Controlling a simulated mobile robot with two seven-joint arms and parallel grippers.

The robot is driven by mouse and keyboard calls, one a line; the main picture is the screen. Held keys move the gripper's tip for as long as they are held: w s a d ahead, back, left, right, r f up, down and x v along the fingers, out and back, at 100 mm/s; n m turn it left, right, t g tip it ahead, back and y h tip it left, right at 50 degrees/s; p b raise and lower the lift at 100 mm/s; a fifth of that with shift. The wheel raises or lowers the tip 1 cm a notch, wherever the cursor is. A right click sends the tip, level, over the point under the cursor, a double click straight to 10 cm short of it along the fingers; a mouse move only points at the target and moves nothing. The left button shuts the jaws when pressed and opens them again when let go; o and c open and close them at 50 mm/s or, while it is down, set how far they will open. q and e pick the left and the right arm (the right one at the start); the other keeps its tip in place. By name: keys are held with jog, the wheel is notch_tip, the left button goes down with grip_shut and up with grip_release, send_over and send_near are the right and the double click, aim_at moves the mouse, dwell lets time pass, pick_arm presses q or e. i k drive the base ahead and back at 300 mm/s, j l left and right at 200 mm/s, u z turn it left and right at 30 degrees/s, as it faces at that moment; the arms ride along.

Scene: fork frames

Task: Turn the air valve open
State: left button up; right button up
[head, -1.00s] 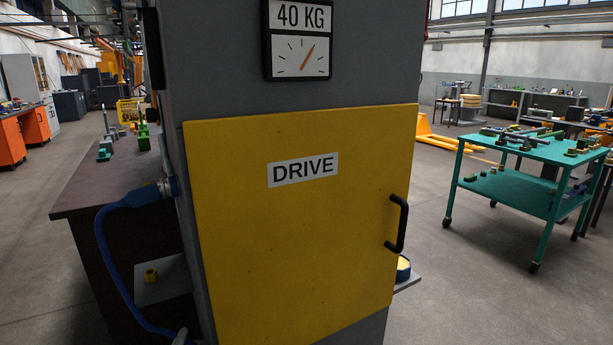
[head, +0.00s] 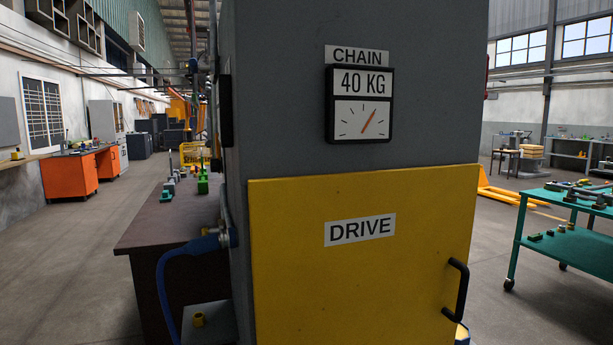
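A grey machine column (head: 280,90) with a yellow door (head: 350,275) marked DRIVE fills the middle of the head view. On its left side a blue hose (head: 166,290) joins a small metal and blue fitting (head: 226,238). A thin pipe runs up the side above this fitting. I cannot tell whether the fitting is the air valve or how any handle stands, as that side is seen nearly edge-on. Neither of my grippers is in view.
A dark brown table (head: 160,222) with small green parts stands behind the column at left. A gauge (head: 360,120) under a CHAIN sign is on the column front. The door has a black handle (head: 456,290). A green cart (head: 560,250) is at right. Floor at left is clear.

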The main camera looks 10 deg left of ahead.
aim_at(193, 63)
jog(key=k+j+u, duration=0.25)
jog(key=j, duration=0.4)
jog(key=j+u, duration=0.25)
jog(key=j, duration=0.35)
